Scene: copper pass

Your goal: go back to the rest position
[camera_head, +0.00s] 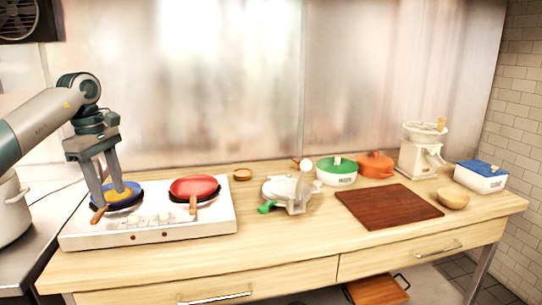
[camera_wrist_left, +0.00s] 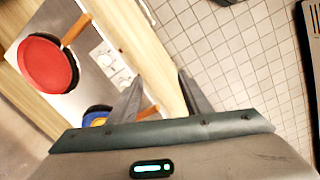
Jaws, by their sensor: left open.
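My left gripper (camera_head: 109,187) is open, pointing down at the left burner of the white stove (camera_head: 150,233). Its fingertips are close over a blue pan (camera_head: 127,199) with a yellowish inside and a wooden handle; I cannot tell whether they touch it. In the left wrist view the open fingers (camera_wrist_left: 160,95) show with the blue pan (camera_wrist_left: 96,117) partly hidden behind the gripper. A red pan (camera_head: 194,187) sits on the right burner, also seen in the left wrist view (camera_wrist_left: 47,64). My right gripper is not in view.
A white-and-green press-like device (camera_head: 291,192), green-lidded pot (camera_head: 337,172), orange pot (camera_head: 376,165), brown board (camera_head: 388,206), wooden bowl (camera_head: 453,198), cream grinder (camera_head: 420,152) and blue-lidded box (camera_head: 481,177) stand to the right. A pale pot (camera_head: 12,210) is at far left. The front counter strip is clear.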

